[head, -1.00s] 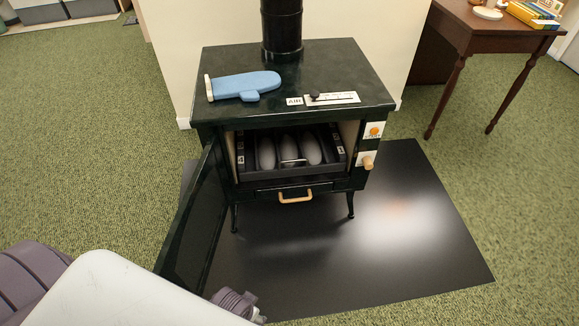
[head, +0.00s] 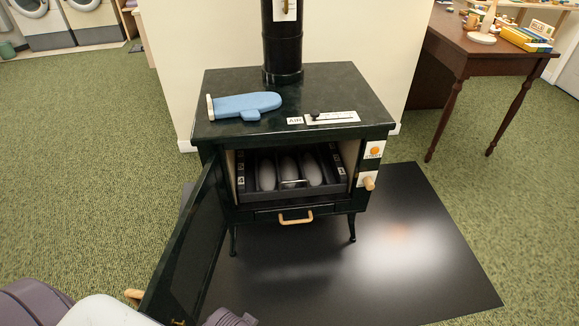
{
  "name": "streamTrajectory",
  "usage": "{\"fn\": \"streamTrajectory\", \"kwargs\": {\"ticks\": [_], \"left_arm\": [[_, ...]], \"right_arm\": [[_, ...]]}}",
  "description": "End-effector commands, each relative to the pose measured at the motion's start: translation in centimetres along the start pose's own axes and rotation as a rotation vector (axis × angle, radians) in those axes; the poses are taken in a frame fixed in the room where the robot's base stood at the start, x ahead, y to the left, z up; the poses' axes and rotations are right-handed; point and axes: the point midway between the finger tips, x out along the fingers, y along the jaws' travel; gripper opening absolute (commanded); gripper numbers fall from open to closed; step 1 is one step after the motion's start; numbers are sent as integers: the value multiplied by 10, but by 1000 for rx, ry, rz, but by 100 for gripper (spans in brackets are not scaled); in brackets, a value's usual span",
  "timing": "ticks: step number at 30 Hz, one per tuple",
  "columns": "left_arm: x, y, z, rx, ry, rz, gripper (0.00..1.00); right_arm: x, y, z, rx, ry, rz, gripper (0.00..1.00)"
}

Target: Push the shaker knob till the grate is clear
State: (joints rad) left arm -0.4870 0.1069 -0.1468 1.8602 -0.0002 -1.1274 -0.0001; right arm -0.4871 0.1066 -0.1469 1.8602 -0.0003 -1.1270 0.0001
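The dark green stove (head: 225,128) stands with its door (head: 185,255) swung open to the left. A wooden knob (head: 369,184) sticks out from a white plate at the right of the firebox opening; its label is too small to read. Inside the firebox is a dark tray-like grate (head: 262,196) with a thin metal handle at its front. Several pale grey egg-shaped lumps (head: 289,170) lie in it. A piece of my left arm shows at the bottom left, but its fingertips are out of frame. My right gripper is not in view.
An orange round mark (head: 375,149) sits on a plate above the knob. A blue mitt (head: 245,106) and an AIR slider (head: 330,118) are on the stove top. A wooden drawer handle (head: 295,218) is below. A wooden table (head: 460,45) stands right; the black floor plate (head: 430,260) is clear.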

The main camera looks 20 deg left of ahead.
Motion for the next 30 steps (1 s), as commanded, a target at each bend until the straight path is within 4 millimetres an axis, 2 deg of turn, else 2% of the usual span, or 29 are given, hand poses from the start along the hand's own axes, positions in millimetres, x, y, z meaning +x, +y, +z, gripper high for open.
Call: {"fn": "streamTrajectory", "kwargs": {"ticks": [1, 4, 5, 30], "left_arm": [[0, 0, 0, 0, 0, 0, 18], [0, 0, 0, 0, 0, 0, 1], [0, 0, 0, 0, 0, 0, 0], [0, 0, 0, 0, 0, 0, 0]], "right_arm": [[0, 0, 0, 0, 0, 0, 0], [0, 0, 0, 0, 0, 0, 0], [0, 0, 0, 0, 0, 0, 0], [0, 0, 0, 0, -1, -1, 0]]}}
